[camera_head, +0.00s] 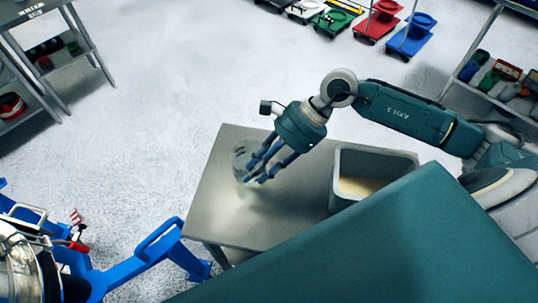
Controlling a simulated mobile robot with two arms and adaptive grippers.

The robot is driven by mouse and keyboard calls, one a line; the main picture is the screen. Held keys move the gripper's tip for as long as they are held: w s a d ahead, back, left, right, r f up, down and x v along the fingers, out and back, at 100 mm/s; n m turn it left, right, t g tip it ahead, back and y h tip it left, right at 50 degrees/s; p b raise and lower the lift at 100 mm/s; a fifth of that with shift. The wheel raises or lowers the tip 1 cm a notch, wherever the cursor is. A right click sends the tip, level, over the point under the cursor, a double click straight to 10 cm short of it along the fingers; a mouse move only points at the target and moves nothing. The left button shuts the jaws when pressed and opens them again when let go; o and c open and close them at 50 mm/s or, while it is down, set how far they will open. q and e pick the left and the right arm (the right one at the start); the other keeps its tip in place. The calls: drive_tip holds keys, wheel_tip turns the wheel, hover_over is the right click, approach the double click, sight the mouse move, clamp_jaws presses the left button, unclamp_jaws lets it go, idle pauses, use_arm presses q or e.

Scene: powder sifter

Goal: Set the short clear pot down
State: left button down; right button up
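The short clear pot (240,155) is over the left part of the grey metal table, and it looks roughly upright. My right gripper (257,172) reaches down from the upper right, with its blue fingers closed on the pot's right side. The fingers cover part of the pot. The clear wall blends with the table, so I cannot tell whether its base touches the top. My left gripper is not in view.
The metal table (215,215) has bare room left of and below the pot. A grey bin (345,200) with pale powder stands at its right. A blue wheeled frame (125,270) is at lower left. Shelves stand at both upper corners.

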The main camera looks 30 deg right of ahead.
drive_tip(key=b+v, duration=0.3)
drive_tip(key=v, duration=0.8)
drive_tip(key=shift+a, duration=0.1)
